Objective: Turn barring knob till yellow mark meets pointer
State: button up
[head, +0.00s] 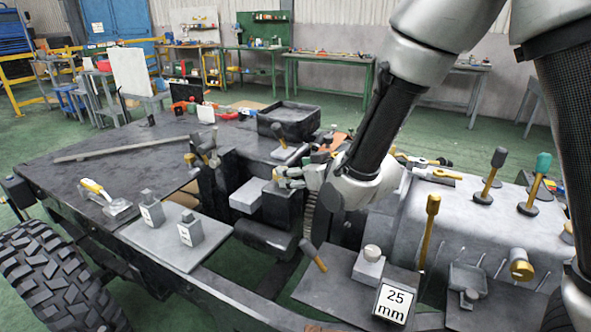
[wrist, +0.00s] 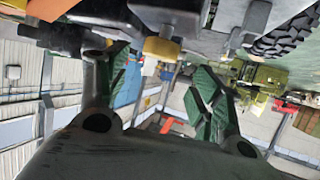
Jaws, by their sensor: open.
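My gripper (head: 287,178) is at the engine block in the middle of the chassis in the head view, with its fingers partly lost among grey parts. In the wrist view my gripper (wrist: 160,72) is open, its green-padded fingers apart. A dull yellow knob-like part (wrist: 161,48) shows beyond the gap between the fingers, below a grey body; no contact is visible. I cannot tell whether it is the barring knob. I cannot make out a yellow mark or a pointer in either view.
A black tray (head: 289,117) stands behind the engine. Upright levers (head: 490,176) and a brass knob (head: 521,266) are on the grey housing at right. A "25 mm" block (head: 394,303) is in front. A plate (head: 165,240) with small blocks lies at left.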

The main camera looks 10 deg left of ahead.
jog(key=x, duration=0.7)
jog(key=shift+w+a+f, duration=0.1)
jog(key=shift+w+f, duration=0.05)
jog(key=shift+w, duration=0.05)
jog(key=shift+c, duration=0.3)
jog(key=c, duration=1)
